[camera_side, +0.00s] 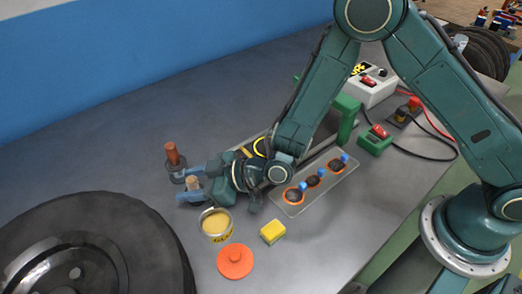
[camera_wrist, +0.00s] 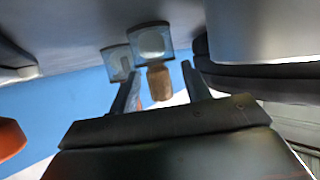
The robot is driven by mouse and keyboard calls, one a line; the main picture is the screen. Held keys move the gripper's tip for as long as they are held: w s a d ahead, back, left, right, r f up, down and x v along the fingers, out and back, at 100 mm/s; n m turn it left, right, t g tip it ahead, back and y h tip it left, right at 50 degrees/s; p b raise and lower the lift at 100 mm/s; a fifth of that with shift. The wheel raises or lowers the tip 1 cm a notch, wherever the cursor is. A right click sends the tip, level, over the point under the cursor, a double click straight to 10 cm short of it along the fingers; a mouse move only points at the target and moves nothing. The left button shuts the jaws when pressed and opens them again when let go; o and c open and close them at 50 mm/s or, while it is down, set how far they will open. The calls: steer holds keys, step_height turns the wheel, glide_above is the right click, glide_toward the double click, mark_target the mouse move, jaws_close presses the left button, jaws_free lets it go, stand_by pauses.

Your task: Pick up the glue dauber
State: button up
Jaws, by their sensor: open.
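Two short handled tools stand close together on the grey bench, each with a grey collar. One has a tan handle (camera_side: 192,183), the other a red-brown handle (camera_side: 172,153). I cannot tell for sure which is the glue dauber. My gripper (camera_side: 182,190) is open and lies low, pointing left, with its fingers around the tan handle. In the wrist view, the tan handle (camera_wrist: 159,84) sits between the finger ends, seemingly apart from both. The other tool's collar (camera_wrist: 117,62) shows behind it. Whether a finger touches the handle is unclear.
A tin of yellow stuff (camera_side: 216,223), an orange lid (camera_side: 235,261) and a yellow sponge (camera_side: 272,232) stand in front of my gripper. A tyre (camera_side: 160,230) fills the front left. A clear tray (camera_side: 345,178) holds several small parts. The bench behind the tools is free.

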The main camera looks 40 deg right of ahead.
mark_target(191, 179)
steer(key=shift+c, duration=0.5)
jaws_close()
steer(key=shift+r, duration=0.2)
step_height(191, 179, up, 20)
steer(key=shift+f, duration=0.15)
stand_by(0.3)
stand_by(0.4)
